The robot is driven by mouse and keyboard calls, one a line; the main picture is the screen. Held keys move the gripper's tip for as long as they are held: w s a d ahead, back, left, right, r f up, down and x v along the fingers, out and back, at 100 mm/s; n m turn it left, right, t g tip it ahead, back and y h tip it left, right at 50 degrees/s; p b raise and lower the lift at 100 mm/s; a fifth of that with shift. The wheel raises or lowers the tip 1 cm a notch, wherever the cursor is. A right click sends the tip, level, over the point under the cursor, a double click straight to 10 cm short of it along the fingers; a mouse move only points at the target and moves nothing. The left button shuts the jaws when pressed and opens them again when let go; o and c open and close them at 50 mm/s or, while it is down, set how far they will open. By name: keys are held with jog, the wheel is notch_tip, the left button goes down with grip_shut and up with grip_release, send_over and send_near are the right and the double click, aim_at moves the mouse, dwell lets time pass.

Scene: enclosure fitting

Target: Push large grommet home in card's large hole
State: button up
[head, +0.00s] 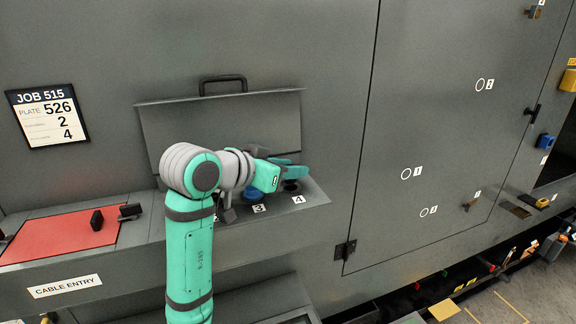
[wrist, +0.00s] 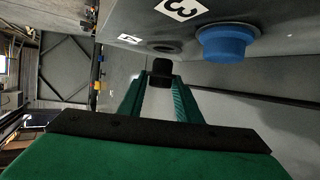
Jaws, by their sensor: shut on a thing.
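My gripper (head: 298,172) reaches over the open sloping shelf (head: 318,204) in the enclosure wall. In the wrist view its green fingers (wrist: 160,82) are shut on a small black piece (wrist: 161,72), which I take for the grommet. Just beyond it lies a dark ring (wrist: 165,47) beside a label that looks like 4. The black piece seems close to the ring, but I cannot tell whether they touch. A blue grommet (wrist: 226,43) stands proud of the shelf by label 3 and also shows in the head view (head: 264,193). The job card (head: 47,116) reads plate 526, then 2 and 4.
A red mat (head: 50,238) at the left has a black block (head: 97,220) on it, with another black block (head: 130,211) by its edge. A raised lid with a handle (head: 222,85) stands behind the shelf. A large door (head: 440,120) with numbered round marks is at right.

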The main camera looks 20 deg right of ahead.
aim_at(287, 181)
jog(key=shift+d, duration=0.15)
jog(key=shift+w+a, duration=0.1)
jog(key=shift+a, duration=0.15)
dwell(0.6)
jog(key=shift+d, duration=0.15)
jog(key=shift+f, duration=1.5)
dwell(0.8)
jog(key=shift+f, duration=0.1)
jog(key=shift+c, duration=0.4)
jog(key=o, duration=1.2)
jog(key=shift+f, duration=0.1)
